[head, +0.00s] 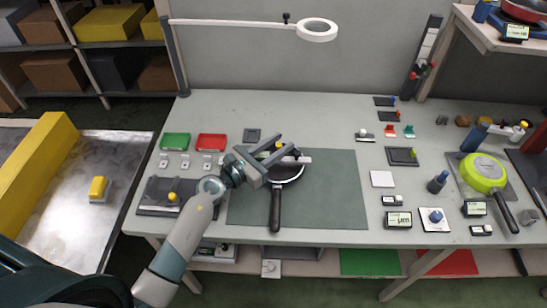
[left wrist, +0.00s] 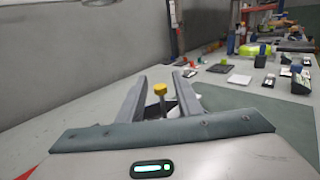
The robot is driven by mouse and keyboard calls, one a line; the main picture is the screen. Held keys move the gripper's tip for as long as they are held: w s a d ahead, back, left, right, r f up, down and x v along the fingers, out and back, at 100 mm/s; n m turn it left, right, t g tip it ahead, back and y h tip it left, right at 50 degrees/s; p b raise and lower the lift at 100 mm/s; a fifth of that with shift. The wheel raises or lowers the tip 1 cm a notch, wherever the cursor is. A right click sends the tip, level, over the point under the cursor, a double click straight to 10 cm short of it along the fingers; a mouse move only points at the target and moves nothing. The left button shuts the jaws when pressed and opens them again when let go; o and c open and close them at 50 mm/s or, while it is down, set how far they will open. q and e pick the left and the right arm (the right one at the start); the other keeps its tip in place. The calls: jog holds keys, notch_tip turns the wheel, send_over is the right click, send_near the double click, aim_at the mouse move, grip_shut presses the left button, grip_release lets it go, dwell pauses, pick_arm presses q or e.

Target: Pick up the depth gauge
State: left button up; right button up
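A dark frying pan (head: 291,176) lies on the green mat, its handle (head: 276,210) towards the front. What I take for the depth gauge is a pale bar (head: 304,160) across the pan with a yellow knob (head: 279,144) above it. My left gripper (head: 287,142) is over the pan, its two fingers apart. In the left wrist view the yellow knob (left wrist: 160,89) on its stem stands between the open fingers (left wrist: 162,75), with gaps on both sides. Much of the gauge is hidden by the gripper. My right gripper is not in view.
A green mat (head: 335,200) covers the table's middle. Green (head: 176,142) and red (head: 211,142) trays stand behind left. A lime-green pan (head: 483,172) and small displays are right. A ring lamp (head: 317,30) hangs above.

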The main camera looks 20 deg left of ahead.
pick_arm(q)
grip_shut()
jog(key=shift+r, duration=0.5)
notch_tip(320, 180, up, 4)
jog(key=shift+f+p, duration=0.25)
jog(key=shift+p, duration=0.35)
jog(key=s+d+r, duration=0.3)
jog(key=d+r, duration=0.3)
jog(key=d, duration=0.5)
jog(key=shift+d+r, duration=0.15)
jog(key=shift+r, duration=0.15)
